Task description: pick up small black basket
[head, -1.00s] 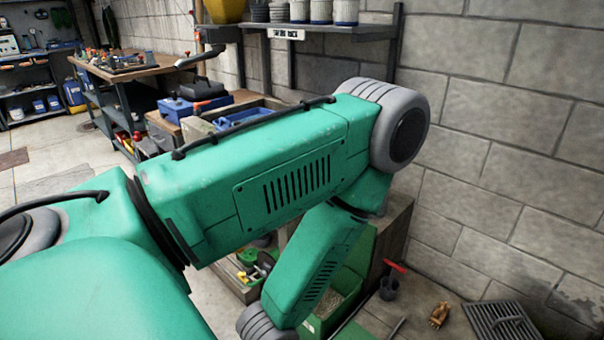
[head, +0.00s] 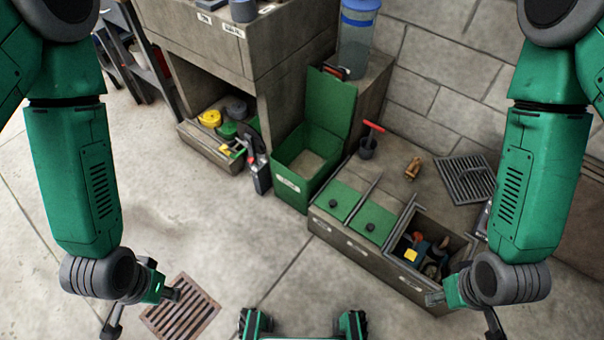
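A small black bucket-like container (head: 367,147) stands on the floor by the block wall, right of centre at the back. A red-handled tool stands up in or behind it. It is the nearest match I see to a small black basket, but I cannot tell for sure. My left gripper (head: 142,308) is at the lower left, near a rusty floor grate, fingers spread and empty. My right gripper (head: 465,311) is at the lower right, beside the open end of the long box, fingers spread and empty. Both are well in front of the black container.
A long grey box (head: 352,255) with green lids and an open, tool-filled end lies between my grippers and the black container. A green open bin (head: 291,183) stands left of it. A floor drain (head: 467,180) is at the right. The left floor is clear.

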